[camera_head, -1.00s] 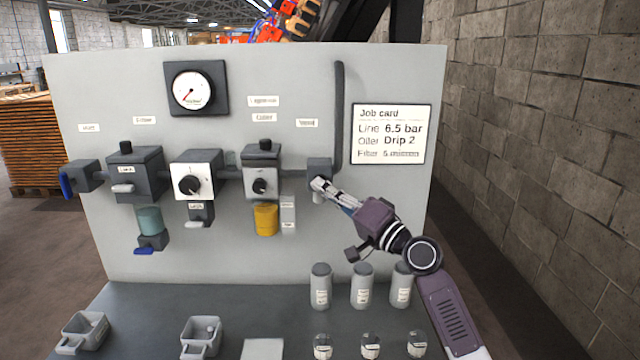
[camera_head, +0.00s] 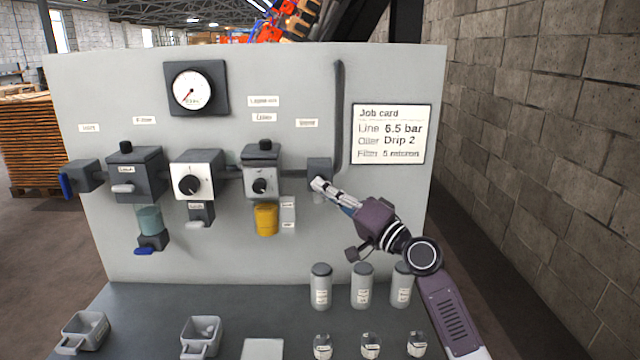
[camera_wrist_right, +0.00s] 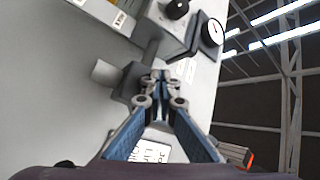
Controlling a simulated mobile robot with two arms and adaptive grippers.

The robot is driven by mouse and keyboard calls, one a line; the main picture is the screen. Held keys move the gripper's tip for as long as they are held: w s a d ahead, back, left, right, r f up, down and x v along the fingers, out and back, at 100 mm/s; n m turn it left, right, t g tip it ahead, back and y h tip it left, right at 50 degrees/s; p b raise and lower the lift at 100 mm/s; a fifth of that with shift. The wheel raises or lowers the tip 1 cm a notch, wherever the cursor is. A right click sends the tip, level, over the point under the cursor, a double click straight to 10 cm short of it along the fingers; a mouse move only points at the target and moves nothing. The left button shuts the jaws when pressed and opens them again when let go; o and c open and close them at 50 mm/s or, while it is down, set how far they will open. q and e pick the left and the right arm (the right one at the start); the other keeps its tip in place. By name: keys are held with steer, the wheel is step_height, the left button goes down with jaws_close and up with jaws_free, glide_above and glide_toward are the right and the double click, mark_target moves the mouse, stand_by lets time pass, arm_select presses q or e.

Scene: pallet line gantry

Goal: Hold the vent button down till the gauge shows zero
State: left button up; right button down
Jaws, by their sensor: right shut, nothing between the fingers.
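The gauge (camera_head: 193,89) is a white dial on a dark plate at the upper left of the panel. Its red needle points to the lower left; the figures are too small to read. It also shows tilted in the wrist view (camera_wrist_right: 213,32). My right gripper (camera_head: 317,184) is shut and empty, its fingertips against or just in front of the dark block (camera_head: 319,166) at the right end of the pipe line. In the wrist view the closed fingertips (camera_wrist_right: 160,76) meet that block (camera_wrist_right: 130,82). The vent button is hidden behind the fingertips. My left gripper is out of view.
Regulator and filter units with knobs (camera_head: 189,185) stand left of my gripper on the panel. A job card (camera_head: 391,134) is on the right. Several grey canisters (camera_head: 321,288) and small grey trays (camera_head: 201,336) stand on the bench below. A block wall rises at the right.

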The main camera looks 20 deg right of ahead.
stand_by(0.8)
steer(key=shift+s+a+p, duration=0.25)
steer(key=shift+s+p, duration=0.25)
steer(key=shift+s, duration=0.4)
steer(key=s+p, duration=0.1)
steer(key=s, duration=0.1)
steer(key=s+a+p, duration=0.1)
steer(key=s, duration=0.1)
steer(key=shift+s+a, duration=0.2)
steer(key=shift+s, duration=0.2)
steer(key=shift+f, duration=0.1)
